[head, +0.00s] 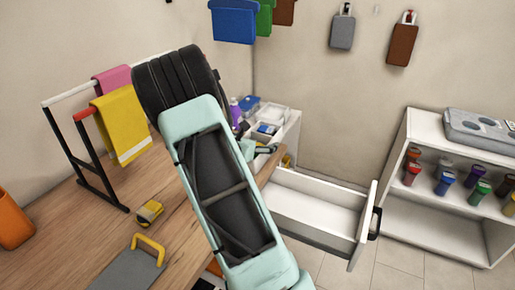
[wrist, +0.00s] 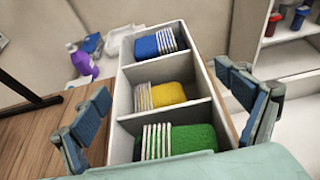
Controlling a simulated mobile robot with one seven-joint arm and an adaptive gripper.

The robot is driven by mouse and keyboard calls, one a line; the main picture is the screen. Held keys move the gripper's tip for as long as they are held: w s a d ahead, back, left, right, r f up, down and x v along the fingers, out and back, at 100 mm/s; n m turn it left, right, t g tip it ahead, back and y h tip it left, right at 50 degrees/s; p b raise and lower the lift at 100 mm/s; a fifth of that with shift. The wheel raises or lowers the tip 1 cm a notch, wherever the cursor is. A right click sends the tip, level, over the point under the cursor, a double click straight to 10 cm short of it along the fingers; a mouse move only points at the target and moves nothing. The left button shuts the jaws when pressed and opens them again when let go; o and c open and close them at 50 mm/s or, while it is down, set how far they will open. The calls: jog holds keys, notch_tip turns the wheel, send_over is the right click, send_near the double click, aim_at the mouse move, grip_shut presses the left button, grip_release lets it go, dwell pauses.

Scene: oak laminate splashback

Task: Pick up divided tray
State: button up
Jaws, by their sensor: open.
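The divided tray (wrist: 150,69) is a long white box with three compartments in the wrist view. They hold a blue block (wrist: 148,46), a yellow block (wrist: 168,93) and a green block (wrist: 193,138), each beside thin white upright pieces. My gripper (wrist: 166,87) is open, with one finger on the left of the tray and one on the right. Neither finger clearly touches it. In the head view my arm hides most of the tray; a white piece with blue inside (head: 265,130) shows past the wrist and appears to be its far end.
A wooden worktop (head: 185,220) carries a rack with yellow (head: 120,125) and pink towels, and a yellow-handled tool (head: 130,267). A purple bottle (wrist: 82,62) stands beyond the tray. An open white drawer (head: 315,205) and a shelf of coloured jars (head: 440,225) are at right.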

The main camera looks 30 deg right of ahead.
jog(key=shift+w+d+f, duration=0.2)
jog(key=shift+w+d, duration=0.05)
jog(key=shift+d, duration=0.2)
jog(key=c, duration=1.4)
jog(key=shift+r, duration=0.1)
jog(key=shift+r, duration=0.1)
jog(key=shift+r, duration=0.2)
notch_tip(320, 180, up, 3)
jog(key=shift+s+a, duration=0.1)
jog(key=shift+s, duration=0.05)
jog(key=s+a+r, duration=0.4)
jog(key=s+r, duration=0.5)
jog(key=s, duration=0.3)
jog(key=shift+s+a+r, duration=0.15)
jog(key=shift+s+a, duration=0.2)
jog(key=shift+a, duration=0.05)
